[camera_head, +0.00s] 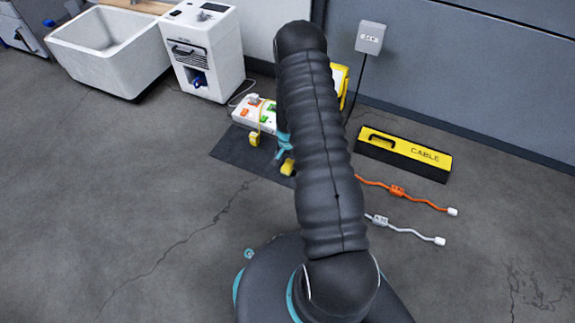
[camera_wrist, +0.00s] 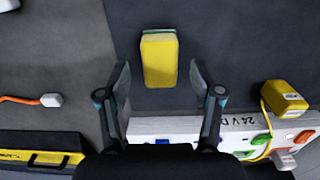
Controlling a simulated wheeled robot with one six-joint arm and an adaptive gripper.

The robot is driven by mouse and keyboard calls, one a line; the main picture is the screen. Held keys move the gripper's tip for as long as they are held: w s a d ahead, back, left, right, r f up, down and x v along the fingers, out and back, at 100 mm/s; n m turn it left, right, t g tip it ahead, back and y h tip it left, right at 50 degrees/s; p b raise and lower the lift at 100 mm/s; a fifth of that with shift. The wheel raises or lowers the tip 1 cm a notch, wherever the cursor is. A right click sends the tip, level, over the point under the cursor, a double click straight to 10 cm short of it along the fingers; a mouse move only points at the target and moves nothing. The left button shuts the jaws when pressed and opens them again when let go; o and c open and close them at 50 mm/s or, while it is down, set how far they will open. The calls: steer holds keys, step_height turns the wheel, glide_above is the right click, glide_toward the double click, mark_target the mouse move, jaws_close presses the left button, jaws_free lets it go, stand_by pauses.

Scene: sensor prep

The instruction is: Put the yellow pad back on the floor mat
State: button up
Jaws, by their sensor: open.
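The yellow pad (camera_wrist: 159,60), with a green layer along its far edge, appears to lie on the dark floor mat (camera_wrist: 225,45) in the wrist view. My gripper (camera_wrist: 159,72) is open, with one finger on each side of the pad and a clear gap on both sides. In the head view the pad (camera_head: 287,167) shows near the front edge of the mat (camera_head: 233,147). My gripper (camera_head: 284,147) is just beyond it there, mostly hidden by my arm.
A white 24 V power strip (camera_head: 244,119) with coloured switches and a yellow plug block (camera_head: 254,139) lies at the mat's back. A yellow cable case (camera_head: 405,156), an orange cable (camera_head: 397,191) and a white cable (camera_head: 400,229) lie right. Floor left of the mat is clear.

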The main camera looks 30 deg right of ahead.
step_height(320, 180, up, 9)
step_height(320, 180, up, 15)
steer(key=n+t, duration=0.1)
steer(key=n, duration=0.1)
glide_above(288, 165)
steer(key=a, duration=0.4)
steer(key=s+a+r+n+t, duration=0.1)
steer(key=s+a+r, duration=0.1)
steer(key=r, duration=0.6)
steer(key=s+a+r+n+t, duration=0.1)
steer(key=s+a+r+n, duration=0.15)
steer(key=r, duration=0.45)
steer(key=s+a+r+n+t, duration=0.1)
steer(key=s+a+r+n, duration=0.1)
steer(key=s+a+r, duration=0.2)
steer(key=s+a+r+n+t, duration=0.1)
steer(key=s+a+r+n, duration=0.2)
steer(key=s+r, duration=0.7)
steer(key=shift+s+a+r+t+p, duration=0.25)
steer(key=shift+s+a+p, duration=0.25)
steer(key=shift+s, duration=3.8)
